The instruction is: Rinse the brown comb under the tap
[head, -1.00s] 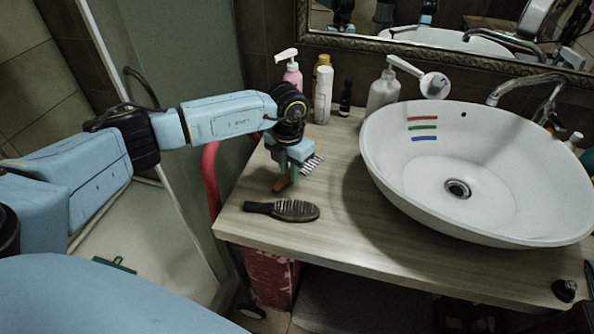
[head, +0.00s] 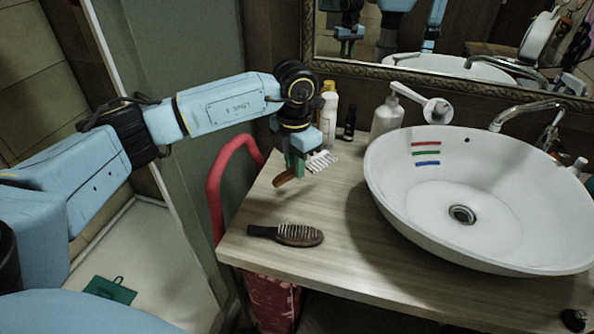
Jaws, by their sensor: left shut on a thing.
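My left gripper (head: 294,164) points down over the back left of the counter, shut on a brown comb (head: 287,180). The comb's brown end sticks out to the lower left of the fingers. A row of pale teeth shows on the right side of the gripper. The fingers hide the comb's middle. It appears to be held above the counter. The tap (head: 522,113) curves over the back of the white basin (head: 400,205), to the right of the gripper. I cannot see water running. My right gripper is out of view.
A dark hairbrush (head: 298,235) lies on the counter (head: 330,255) in front of the gripper. A soap dispenser (head: 387,115), a pale bottle (head: 328,118) and a small dark bottle (head: 349,123) stand at the back. The counter left of the basin is otherwise clear.

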